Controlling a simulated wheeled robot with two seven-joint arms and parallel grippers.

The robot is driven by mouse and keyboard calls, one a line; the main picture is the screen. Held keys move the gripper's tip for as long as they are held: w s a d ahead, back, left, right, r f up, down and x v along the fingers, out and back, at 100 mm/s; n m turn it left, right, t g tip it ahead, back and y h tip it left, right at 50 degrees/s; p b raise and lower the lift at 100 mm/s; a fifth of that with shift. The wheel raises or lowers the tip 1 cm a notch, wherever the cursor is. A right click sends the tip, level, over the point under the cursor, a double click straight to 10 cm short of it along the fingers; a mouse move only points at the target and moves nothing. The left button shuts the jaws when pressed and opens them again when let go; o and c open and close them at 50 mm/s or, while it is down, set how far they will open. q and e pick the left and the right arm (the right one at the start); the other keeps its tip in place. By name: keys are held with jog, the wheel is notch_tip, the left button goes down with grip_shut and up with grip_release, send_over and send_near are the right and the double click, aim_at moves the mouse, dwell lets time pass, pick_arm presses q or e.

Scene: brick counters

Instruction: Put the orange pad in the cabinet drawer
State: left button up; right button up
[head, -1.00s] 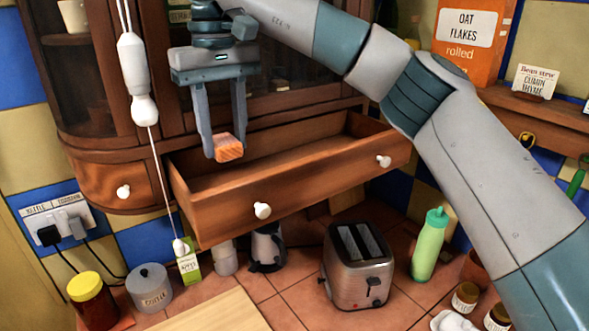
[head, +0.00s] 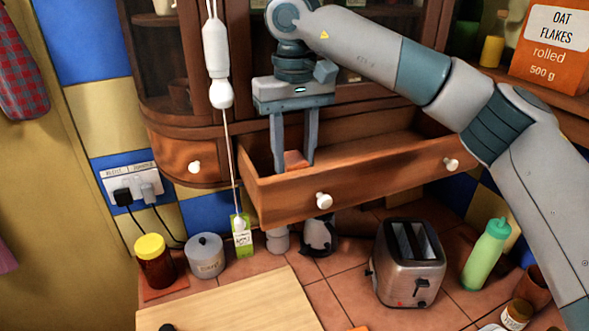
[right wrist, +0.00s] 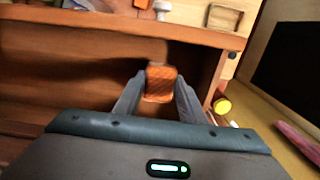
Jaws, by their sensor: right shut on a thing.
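The orange pad (head: 295,160) is between the fingers of my right gripper (head: 293,165), inside the left end of the open cabinet drawer (head: 365,190). In the right wrist view the orange pad (right wrist: 160,83) is held between both fingertips of the right gripper (right wrist: 158,88), with the drawer's wooden interior (right wrist: 60,75) around it. The drawer front hides the bottom of the drawer in the head view, so I cannot tell whether the pad touches it. My left gripper is not in view.
A white cord pull (head: 217,65) hangs just left of the drawer. Below stand a toaster (head: 408,265), a green bottle (head: 486,255), a grey tin (head: 205,256) and a yellow-lidded jar (head: 154,262). The drawer's right part looks empty.

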aim_at(294, 159)
jog(key=shift+f+p, duration=0.9)
jog(key=shift+f, duration=1)
jog(key=o, duration=1)
jog(key=shift+f, duration=0.1)
jog(key=shift+r, duration=0.2)
